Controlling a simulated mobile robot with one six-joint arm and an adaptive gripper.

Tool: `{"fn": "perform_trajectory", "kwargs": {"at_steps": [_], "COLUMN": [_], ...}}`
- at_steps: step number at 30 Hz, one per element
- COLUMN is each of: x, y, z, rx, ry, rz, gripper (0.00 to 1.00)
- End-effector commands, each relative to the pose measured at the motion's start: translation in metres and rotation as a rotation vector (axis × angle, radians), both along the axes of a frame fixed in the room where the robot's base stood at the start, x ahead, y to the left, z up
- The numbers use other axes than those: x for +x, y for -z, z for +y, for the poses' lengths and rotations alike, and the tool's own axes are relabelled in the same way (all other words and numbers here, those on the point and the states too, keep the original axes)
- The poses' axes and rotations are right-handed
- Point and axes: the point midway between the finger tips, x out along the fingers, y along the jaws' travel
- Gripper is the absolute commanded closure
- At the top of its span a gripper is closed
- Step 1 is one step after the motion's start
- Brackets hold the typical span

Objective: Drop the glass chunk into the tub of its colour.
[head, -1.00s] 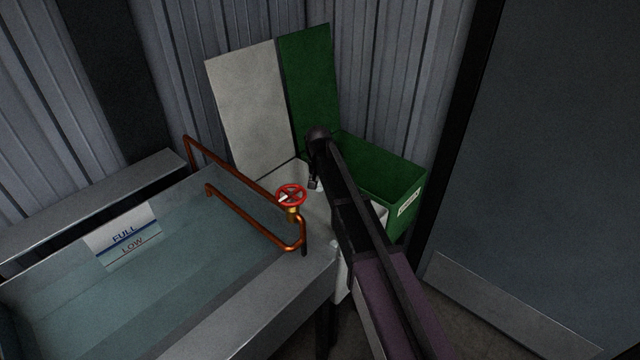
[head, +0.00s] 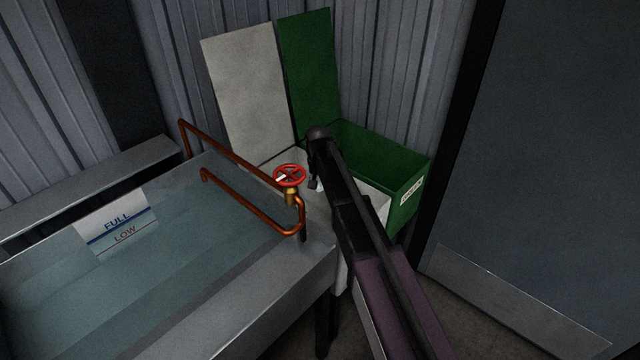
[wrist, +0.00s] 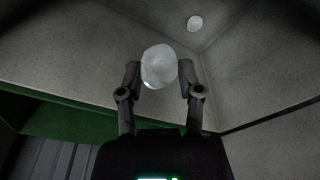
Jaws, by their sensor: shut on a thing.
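My gripper (wrist: 159,75) is shut on a pale, clear-looking glass chunk (wrist: 160,66), held between its two fingertips. In the head view my gripper (head: 314,183) points down over the white tub (head: 372,198), whose grey-white lid (head: 248,95) stands raised against the wall. The chunk is mostly hidden by my arm there. The wrist view looks into the white tub's pale inside (wrist: 75,45), where another small pale piece (wrist: 195,22) lies. The green tub (head: 408,195) stands to the right, its green lid (head: 308,75) also raised.
A water tank (head: 180,235) with a FULL/LOW plate (head: 118,222) fills the left. Copper pipes (head: 240,160) and a red valve wheel (head: 289,175) stand at its right end, close to my gripper. A dark grey door (head: 550,170) is at the right.

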Motion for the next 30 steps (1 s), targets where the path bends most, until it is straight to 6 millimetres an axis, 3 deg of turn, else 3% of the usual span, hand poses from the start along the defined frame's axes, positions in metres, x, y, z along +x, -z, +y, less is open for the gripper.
{"fn": "perform_trajectory", "kwargs": {"at_steps": [7,8,12,30], "x": [0.0,0.0,0.0,-0.0001], "y": [-0.0001,-0.0001,-0.0001,-0.0001], "z": [0.0,0.0,0.0,0.0002], "rx": [0.0,0.0,0.0,0.0], "ry": [0.0,0.0,0.0,0.0], "rz": [0.0,0.0,0.0,0.0], "gripper": [1.0,0.51,0.13,0.13]}}
